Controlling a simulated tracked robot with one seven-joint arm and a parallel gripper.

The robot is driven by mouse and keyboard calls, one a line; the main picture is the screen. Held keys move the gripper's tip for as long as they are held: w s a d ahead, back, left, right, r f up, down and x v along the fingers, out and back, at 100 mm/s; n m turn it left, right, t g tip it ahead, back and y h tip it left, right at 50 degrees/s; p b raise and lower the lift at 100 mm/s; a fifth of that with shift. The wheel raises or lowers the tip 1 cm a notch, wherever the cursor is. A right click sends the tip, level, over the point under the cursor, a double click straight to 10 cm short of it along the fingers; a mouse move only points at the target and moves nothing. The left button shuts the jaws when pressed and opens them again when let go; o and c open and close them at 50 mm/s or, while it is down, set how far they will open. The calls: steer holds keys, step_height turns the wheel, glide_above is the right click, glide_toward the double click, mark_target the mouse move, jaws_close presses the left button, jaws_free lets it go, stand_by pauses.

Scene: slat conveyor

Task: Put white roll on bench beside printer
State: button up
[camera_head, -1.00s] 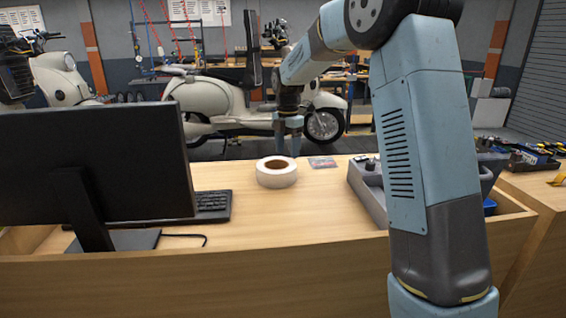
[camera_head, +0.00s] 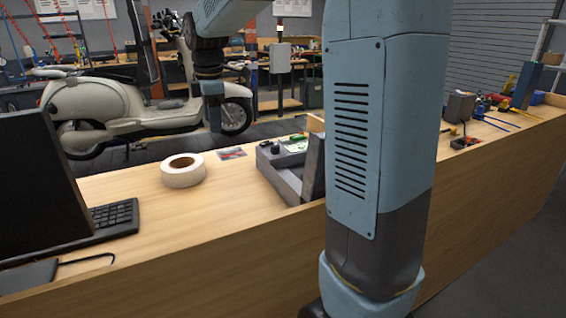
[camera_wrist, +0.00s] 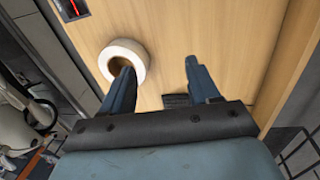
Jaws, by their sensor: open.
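The white roll (camera_head: 183,171) lies flat on the wooden bench (camera_head: 150,208), its brown core hole facing up. In the wrist view the roll (camera_wrist: 141,58) is at upper left, partly hidden behind my left finger. My gripper (camera_wrist: 160,72) is open with nothing held between its fingers. In the head view my gripper (camera_head: 214,115) hangs above and behind the roll, apart from it. I cannot make out a sure printer; a grey box-like unit (camera_head: 277,177) stands on the bench right of the roll, partly hidden by my arm.
A small red and grey packet (camera_head: 231,153) lies between the roll and the grey unit. A black monitor (camera_head: 40,180) and keyboard (camera_head: 113,217) stand at left. Bare bench lies in front of the roll. Tools and boxes (camera_head: 459,107) occupy the bench at right.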

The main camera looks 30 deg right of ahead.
steer(key=s+d+f+m+t, duration=0.1)
steer(key=s+d+m+t, duration=0.1)
steer(key=s+m, duration=0.7)
steer(key=s+d+f+m+t, duration=0.1)
steer(key=s+d+m, duration=0.3)
steer(key=s, duration=1.5)
steer(key=shift+d+m+t, duration=0.15)
steer(key=shift+m+t, duration=0.25)
steer(key=shift+m, duration=2)
